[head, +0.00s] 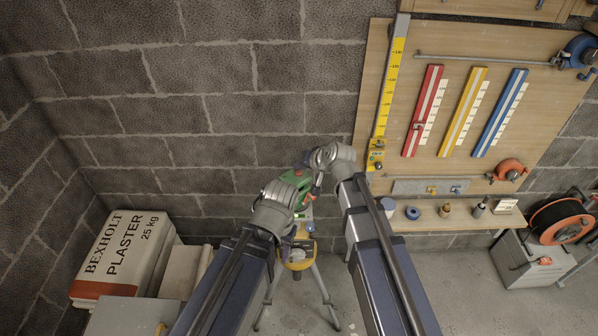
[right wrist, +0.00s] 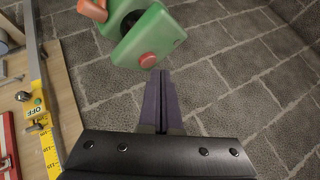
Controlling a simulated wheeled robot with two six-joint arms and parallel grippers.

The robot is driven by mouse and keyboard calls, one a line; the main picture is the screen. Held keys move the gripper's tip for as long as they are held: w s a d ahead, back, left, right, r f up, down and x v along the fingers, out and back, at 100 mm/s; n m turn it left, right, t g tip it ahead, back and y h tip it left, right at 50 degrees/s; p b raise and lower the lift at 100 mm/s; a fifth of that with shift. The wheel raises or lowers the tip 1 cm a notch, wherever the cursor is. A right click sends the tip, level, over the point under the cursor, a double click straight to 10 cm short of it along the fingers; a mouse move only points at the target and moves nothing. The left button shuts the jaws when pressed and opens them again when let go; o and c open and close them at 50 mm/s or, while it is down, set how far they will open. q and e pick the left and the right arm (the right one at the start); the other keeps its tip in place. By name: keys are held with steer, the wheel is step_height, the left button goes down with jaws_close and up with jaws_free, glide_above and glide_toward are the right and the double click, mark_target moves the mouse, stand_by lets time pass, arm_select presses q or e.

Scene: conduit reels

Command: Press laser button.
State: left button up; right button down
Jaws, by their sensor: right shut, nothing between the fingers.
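The green laser unit (head: 297,181) stands above a tripod with a yellow head (head: 298,262), partly hidden by my arms. In the right wrist view the unit (right wrist: 154,35) is close, with a round red button (right wrist: 148,60) on its near face. My right gripper (right wrist: 161,73) is shut and empty, its tips pointing at the unit just below the button; I cannot tell if they touch. In the head view my right gripper (head: 318,184) is small beside the unit. My left arm's wrist is close to the unit on its left; its fingers are not clear.
A wooden board (head: 545,150) with a yellow scale (head: 388,85) and red, yellow and blue bars hangs right. A shelf (head: 455,217) with small parts sits below it. Plaster bags (head: 125,250) lie left. An orange cable reel (head: 562,222) stands far right. Block walls are behind.

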mark_target(300, 177)
step_height(300, 177, up, 6)
steer(key=p, duration=0.5)
steer(key=shift+p, duration=0.4)
stand_by(1.5)
